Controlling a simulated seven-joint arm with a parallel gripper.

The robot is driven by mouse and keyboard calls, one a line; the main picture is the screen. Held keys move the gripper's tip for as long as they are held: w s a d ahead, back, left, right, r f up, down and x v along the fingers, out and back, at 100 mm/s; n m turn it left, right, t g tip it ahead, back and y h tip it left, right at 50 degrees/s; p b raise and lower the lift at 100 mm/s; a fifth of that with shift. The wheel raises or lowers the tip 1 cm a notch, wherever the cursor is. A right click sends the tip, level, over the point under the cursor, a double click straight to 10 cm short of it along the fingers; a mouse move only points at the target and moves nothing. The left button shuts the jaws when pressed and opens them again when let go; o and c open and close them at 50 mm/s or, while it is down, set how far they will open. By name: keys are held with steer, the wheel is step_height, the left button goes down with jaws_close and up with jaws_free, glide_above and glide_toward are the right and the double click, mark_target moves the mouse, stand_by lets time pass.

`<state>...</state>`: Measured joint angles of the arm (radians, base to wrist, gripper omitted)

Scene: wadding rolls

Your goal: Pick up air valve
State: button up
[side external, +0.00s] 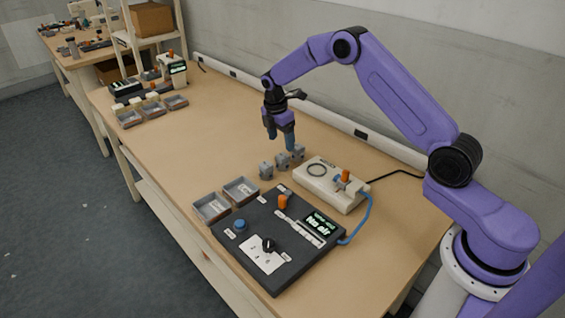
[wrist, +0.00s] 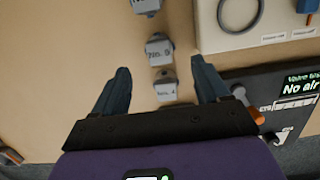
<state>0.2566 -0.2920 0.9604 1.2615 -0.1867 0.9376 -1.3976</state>
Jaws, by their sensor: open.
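Three small grey blocks stand in a row on the table; they look like valves, but I cannot tell which one is meant. In the side view they are the near block (side external: 266,171), the middle block (side external: 282,162) and the far block (side external: 298,153). In the wrist view the far block (wrist: 146,5) is cut by the top edge, above the middle block (wrist: 159,50) and the near block (wrist: 166,87). Their "No." labels are partly unreadable. My gripper (side external: 281,143) is open and empty, fingers pointing down above the row. In the wrist view the near block appears between the fingers (wrist: 161,64).
A dark control panel (side external: 255,277) with a "No air" display (side external: 320,224) lies in front. A white box (side external: 316,190) with a blue hose (side external: 366,215) stands right of the blocks. Two grey trays (side external: 211,208) sit left. Table left of the blocks is clear.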

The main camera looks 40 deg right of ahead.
mark_target(282, 155)
steer(key=shift+w+d+f, duration=0.1)
steer(key=shift+d+f, duration=0.1)
steer(key=shift+f, duration=1.8)
steer(key=shift+d+f, duration=0.2)
steer(key=shift+f, duration=1.75)
steer(key=c, duration=1.2)
steer(key=shift+r, duration=0.1)
